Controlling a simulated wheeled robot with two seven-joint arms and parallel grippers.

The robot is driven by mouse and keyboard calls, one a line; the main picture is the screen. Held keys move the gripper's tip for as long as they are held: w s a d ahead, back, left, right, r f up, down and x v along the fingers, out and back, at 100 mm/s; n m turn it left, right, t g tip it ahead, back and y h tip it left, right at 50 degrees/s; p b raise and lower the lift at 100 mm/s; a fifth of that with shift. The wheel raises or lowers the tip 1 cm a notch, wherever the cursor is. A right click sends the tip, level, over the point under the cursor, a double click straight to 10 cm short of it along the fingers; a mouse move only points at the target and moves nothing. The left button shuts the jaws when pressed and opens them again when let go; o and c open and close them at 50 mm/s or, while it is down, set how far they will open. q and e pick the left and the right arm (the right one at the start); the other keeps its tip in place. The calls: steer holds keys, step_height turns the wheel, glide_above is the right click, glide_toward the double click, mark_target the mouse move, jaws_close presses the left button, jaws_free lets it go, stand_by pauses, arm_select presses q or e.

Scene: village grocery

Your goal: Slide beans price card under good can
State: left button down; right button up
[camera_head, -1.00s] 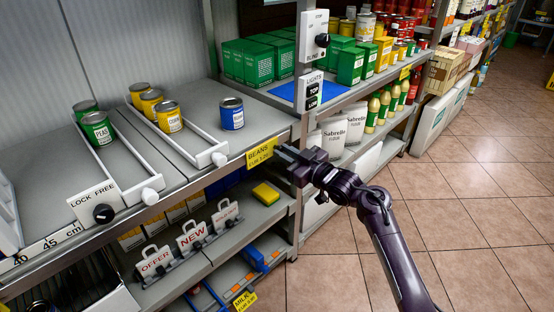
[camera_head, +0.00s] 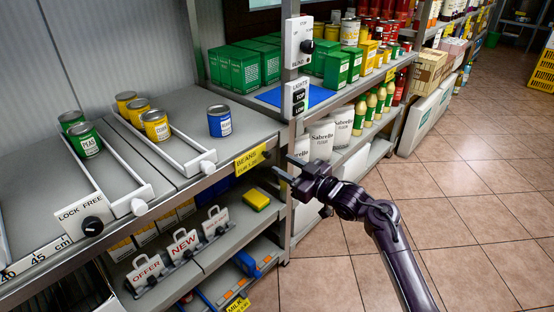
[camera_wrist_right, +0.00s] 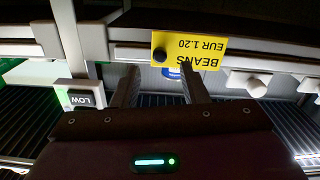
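The yellow beans price card (camera_head: 250,159) reads BEANS, EUR 1.20 and sits on the front edge of the upper shelf. A blue can (camera_head: 219,120) stands upright on the shelf behind it; whether it is the good can, I cannot tell. In the right wrist view the card (camera_wrist_right: 189,50) appears upside down beyond my fingertips, with part of the blue can (camera_wrist_right: 172,73) behind it. My right gripper (camera_head: 284,167) is open and empty, just right of the card and in front of the shelf post, apparently not touching the card. My left gripper is not in view.
Yellow cans (camera_head: 155,125) and green cans (camera_head: 84,140) stand between white lane dividers at left. A control panel with a LIGHTS switch (camera_head: 298,97) is on the post. OFFER and NEW signs (camera_head: 183,249) stand on the lower shelf. The tiled floor (camera_head: 480,220) at right is free.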

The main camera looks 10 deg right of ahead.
steer(key=v, duration=0.3)
stand_by(0.4)
